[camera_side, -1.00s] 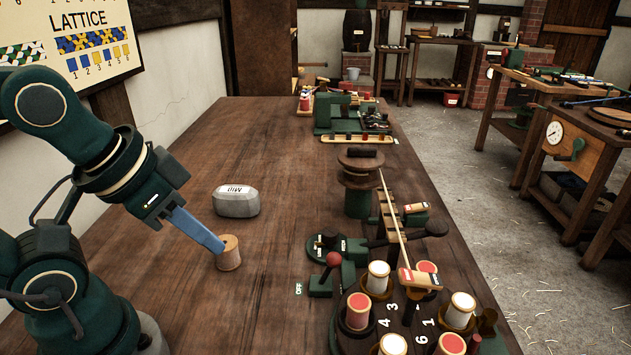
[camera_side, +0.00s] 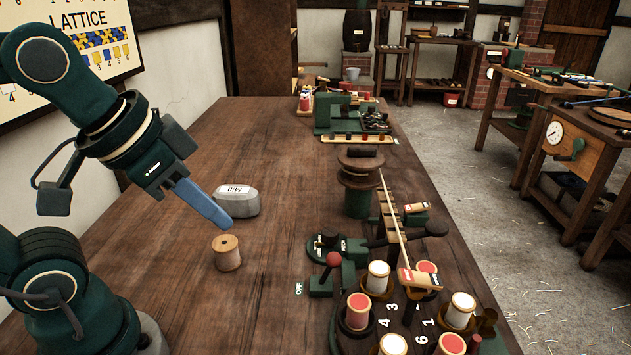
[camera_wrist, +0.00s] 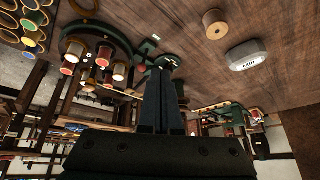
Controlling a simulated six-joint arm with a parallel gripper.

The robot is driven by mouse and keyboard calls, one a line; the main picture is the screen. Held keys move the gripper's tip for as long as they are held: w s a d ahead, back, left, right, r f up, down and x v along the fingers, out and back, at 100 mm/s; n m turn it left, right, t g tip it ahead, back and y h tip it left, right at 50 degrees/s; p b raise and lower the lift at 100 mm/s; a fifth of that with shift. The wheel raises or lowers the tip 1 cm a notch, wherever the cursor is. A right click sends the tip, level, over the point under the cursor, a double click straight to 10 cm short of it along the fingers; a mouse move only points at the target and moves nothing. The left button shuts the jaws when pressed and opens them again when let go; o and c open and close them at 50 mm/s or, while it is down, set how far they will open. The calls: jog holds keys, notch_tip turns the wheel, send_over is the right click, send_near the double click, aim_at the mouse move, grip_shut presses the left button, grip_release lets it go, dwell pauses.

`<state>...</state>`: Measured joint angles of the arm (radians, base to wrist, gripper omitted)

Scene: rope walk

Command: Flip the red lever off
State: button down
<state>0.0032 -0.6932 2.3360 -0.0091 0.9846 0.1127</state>
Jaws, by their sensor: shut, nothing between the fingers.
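The red lever (camera_side: 333,260) has a round red knob on a short stem, standing on a green base at the table's right side. An OFF label (camera_side: 298,288) lies on the table at the base's left. My gripper (camera_side: 226,224) is shut and empty, with its blue fingers pointing down and right. It is in the air above and beside a wooden spool (camera_side: 227,253), left of the lever and apart from it.
A grey block labelled Mill (camera_side: 237,201) lies just behind the spool. A carousel of red and white bobbins (camera_side: 378,277) stands right of the lever, with a dark-handled crank lever (camera_side: 436,229) behind. The table between spool and lever is clear.

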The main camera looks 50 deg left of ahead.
jog(key=w+d+r+m, duration=0.1)
jog(key=w+r+m, duration=0.1)
jog(key=w+r, duration=0.25)
jog(key=m+g, duration=0.1)
jog(key=m, duration=0.1)
send_over(328, 270)
jog(key=s+a, duration=0.2)
jog(key=s, duration=0.1)
jog(key=w+d+f+m+g, duration=0.1)
jog(key=w+d+f+g, duration=0.1)
jog(key=w+d+f, duration=0.2)
jog(key=w+f, duration=0.3)
jog(key=shift+w+d+f+m+g+h, duration=0.15)
jog(key=shift+d+f+m+g+h, duration=0.15)
jog(key=shift+d+f+h, duration=0.1)
jog(key=x, duration=0.9)
jog(key=shift+s+a+f, duration=0.15)
jog(key=shift+s+f, duration=0.1)
jog(key=shift+f, duration=0.1)
jog(key=shift+s+a+r, duration=0.1)
jog(key=shift+s+a, duration=0.35)
jog(key=shift+s, duration=0.25)
jog(key=shift+s+a+r, duration=0.1)
jog(key=shift+s+a, duration=0.35)
jog(key=shift+s, duration=0.2)
